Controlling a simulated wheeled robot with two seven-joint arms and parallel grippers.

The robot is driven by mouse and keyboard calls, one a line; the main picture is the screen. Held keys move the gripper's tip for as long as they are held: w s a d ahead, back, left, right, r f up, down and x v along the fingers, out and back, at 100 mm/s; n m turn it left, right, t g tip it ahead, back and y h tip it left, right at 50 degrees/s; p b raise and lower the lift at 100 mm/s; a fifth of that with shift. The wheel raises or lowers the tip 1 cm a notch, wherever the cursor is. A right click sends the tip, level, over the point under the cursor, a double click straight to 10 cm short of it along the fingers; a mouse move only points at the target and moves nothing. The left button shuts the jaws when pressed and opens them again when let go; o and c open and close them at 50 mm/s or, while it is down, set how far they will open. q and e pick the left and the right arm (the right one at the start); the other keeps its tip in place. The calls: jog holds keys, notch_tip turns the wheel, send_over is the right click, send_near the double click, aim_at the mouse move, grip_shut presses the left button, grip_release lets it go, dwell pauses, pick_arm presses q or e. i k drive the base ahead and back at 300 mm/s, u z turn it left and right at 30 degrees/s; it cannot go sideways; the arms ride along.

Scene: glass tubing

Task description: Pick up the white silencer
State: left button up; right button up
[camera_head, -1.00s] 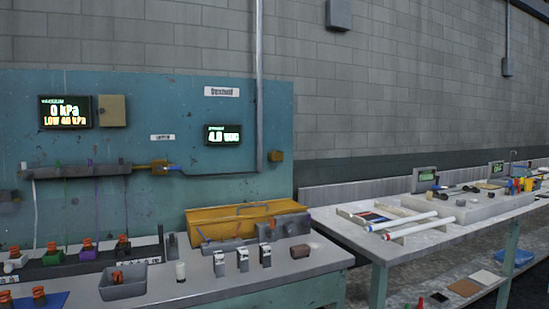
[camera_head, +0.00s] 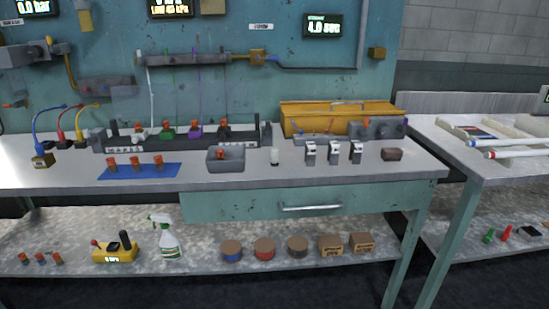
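The other is a small white piece (camera_head: 139,134) at the dark rack, left of a green piece and a purple piece. An orange-topped part (camera_head: 221,154) sits in the grey bin (camera_head: 232,166). Neither of my grippers is in view.
A yellow toolbox (camera_head: 330,113) stands behind several small valves (camera_head: 334,151). A blue mat (camera_head: 120,171) with orange-topped parts lies at left. A drawer handle (camera_head: 310,207) juts out below the bench top. A lower shelf (camera_head: 200,255) holds a spray bottle (camera_head: 165,238).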

aim_at(273, 151)
jog(key=k, duration=0.35)
jog(key=u, duration=0.95)
jog(key=i, duration=1.6)
jog(key=z, duration=0.25)
